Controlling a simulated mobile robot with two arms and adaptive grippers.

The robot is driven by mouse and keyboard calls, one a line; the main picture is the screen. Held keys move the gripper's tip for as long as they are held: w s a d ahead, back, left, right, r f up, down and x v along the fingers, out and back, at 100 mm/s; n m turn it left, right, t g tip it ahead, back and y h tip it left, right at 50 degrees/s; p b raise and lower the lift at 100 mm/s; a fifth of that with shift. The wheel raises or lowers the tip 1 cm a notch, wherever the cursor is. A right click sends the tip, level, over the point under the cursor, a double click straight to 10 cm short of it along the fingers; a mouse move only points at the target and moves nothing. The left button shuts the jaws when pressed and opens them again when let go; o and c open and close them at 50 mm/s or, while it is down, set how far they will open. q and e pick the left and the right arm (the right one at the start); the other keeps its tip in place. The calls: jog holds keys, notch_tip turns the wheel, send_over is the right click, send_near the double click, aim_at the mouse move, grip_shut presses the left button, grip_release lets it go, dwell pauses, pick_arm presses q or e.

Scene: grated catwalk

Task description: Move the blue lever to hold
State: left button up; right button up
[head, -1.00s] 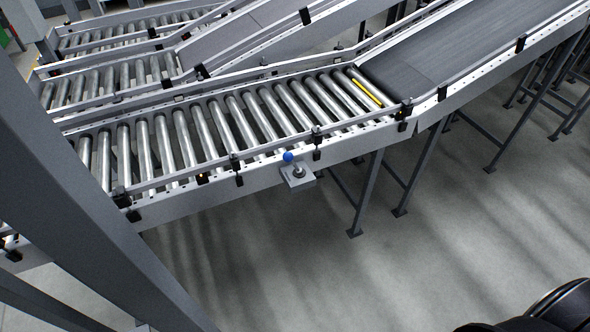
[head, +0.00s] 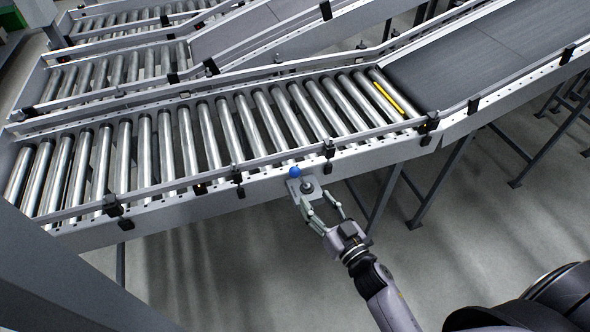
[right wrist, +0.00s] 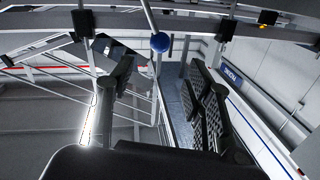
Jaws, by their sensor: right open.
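The blue lever's round knob (head: 295,172) stands at the side rail of the near roller conveyor, over a small grey base plate (head: 310,187). The knob also shows in the right wrist view (right wrist: 160,41), above and between the fingers. My right gripper (head: 322,206) is open and empty, just below and right of the knob, with its fingers pointing up toward the base plate. In the right wrist view its two dark fingers (right wrist: 162,95) are spread apart and do not touch the knob. No hold mark is readable. My left gripper is out of view.
The roller conveyor (head: 160,205) runs behind the lever, with a yellow strip (head: 388,98) near its right end. A dark belt ramp (head: 470,55) rises to the right on grey legs (head: 440,180). The grey floor (head: 230,275) in front is clear.

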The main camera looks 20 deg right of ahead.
aim_at(298, 176)
jog(key=x, duration=0.6)
jog(key=shift+r+p, duration=0.1)
jog(key=shift+p, duration=0.25)
jog(key=x, duration=0.4)
jog(key=shift+w, duration=0.2)
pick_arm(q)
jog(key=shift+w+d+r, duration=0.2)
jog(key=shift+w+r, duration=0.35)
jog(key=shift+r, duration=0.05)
pick_arm(e)
jog(key=shift+x, duration=0.8)
grip_shut()
jog(key=shift+d, duration=0.1)
